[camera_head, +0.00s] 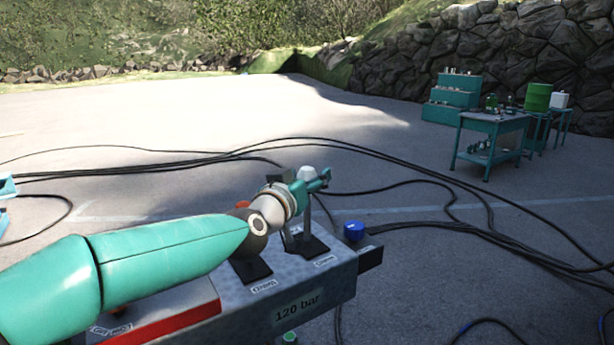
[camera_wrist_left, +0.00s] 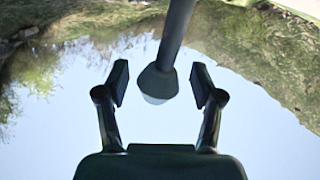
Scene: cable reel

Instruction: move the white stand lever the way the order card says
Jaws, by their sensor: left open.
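The white stand lever's knob (camera_head: 307,173) shows at the end of my left arm, on a thin stem rising from a black plate on the grey control box (camera_head: 310,298). My left gripper (camera_head: 303,182) is at the knob, with fingers apart. In the left wrist view the lever knob (camera_wrist_left: 157,84) hangs, pale-ended on a dark stem, between the open fingers of the left gripper (camera_wrist_left: 160,86). Gaps show on both sides, so neither finger seems to touch it. The order card cannot be made out. My right gripper is not in view.
A lever with an orange-red knob (camera_head: 243,204) stands left of it, partly hidden by my arm. Black cables (camera_head: 420,178) cross the ground. A teal workbench (camera_head: 493,125) stands far back right.

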